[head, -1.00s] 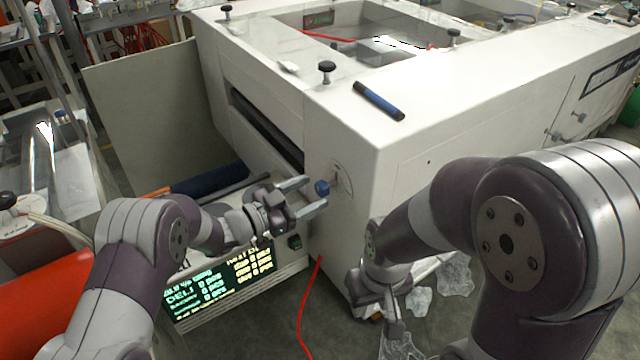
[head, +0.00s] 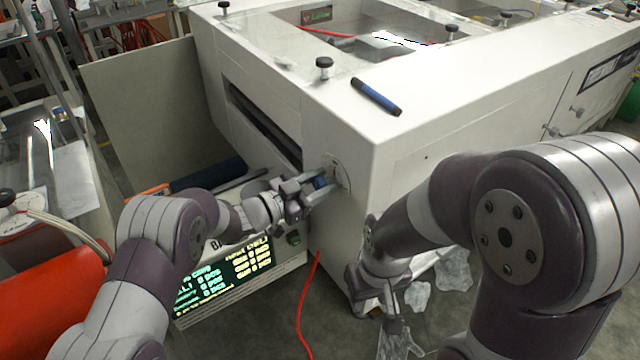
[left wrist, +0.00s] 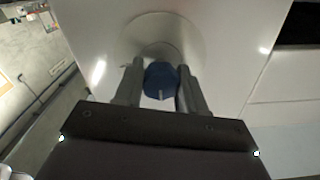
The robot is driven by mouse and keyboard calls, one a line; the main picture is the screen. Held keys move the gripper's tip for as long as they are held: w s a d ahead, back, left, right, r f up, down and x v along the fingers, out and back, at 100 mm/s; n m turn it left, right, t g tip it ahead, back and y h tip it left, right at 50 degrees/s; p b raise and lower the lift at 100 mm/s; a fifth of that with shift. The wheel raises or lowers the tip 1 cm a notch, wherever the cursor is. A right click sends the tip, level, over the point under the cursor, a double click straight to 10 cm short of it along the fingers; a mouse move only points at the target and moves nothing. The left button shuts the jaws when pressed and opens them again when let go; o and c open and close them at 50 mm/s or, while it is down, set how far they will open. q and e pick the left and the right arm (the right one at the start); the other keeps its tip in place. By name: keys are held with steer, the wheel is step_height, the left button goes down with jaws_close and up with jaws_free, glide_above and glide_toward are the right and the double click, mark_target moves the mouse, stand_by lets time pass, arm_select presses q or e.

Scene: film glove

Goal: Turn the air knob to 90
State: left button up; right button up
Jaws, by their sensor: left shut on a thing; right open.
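The blue air knob (head: 320,183) sits on a round pale dial plate (head: 341,172) on the end face of the white machine. In the left wrist view the knob (left wrist: 161,80) lies between my two fingers, with a small pale mark on its front edge. My left gripper (head: 318,187) is shut on the knob, and its fingers hide part of it in the head view. The dial's scale cannot be read in either view.
The white machine (head: 440,120) fills the middle and right, with a blue marker (head: 376,97) on top. A lit display panel (head: 225,275) stands below my left arm. A red cable (head: 303,310) runs down to the floor. Clear plastic scraps (head: 452,275) lie on the floor.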

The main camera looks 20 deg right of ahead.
arm_select(q)
steer(key=shift+f+m+b, duration=0.2)
steer(key=shift+m+b, duration=0.2)
steer(key=shift+b, duration=0.2)
steer(key=m+b, duration=0.4)
steer(key=b, duration=0.2)
steer(key=m+b, duration=0.5)
steer(key=b, duration=0.1)
steer(key=m+b, duration=0.5)
steer(key=b, duration=0.1)
steer(key=shift+s+f, duration=0.1)
steer(key=shift+f, duration=0.2)
steer(key=shift+r+m+b, duration=0.2)
steer(key=shift+m+b, duration=1.3)
steer(key=shift+b, duration=0.15)
steer(key=o, duration=1.1)
steer(key=shift+r, duration=0.1)
steer(key=shift+c, duration=0.2)
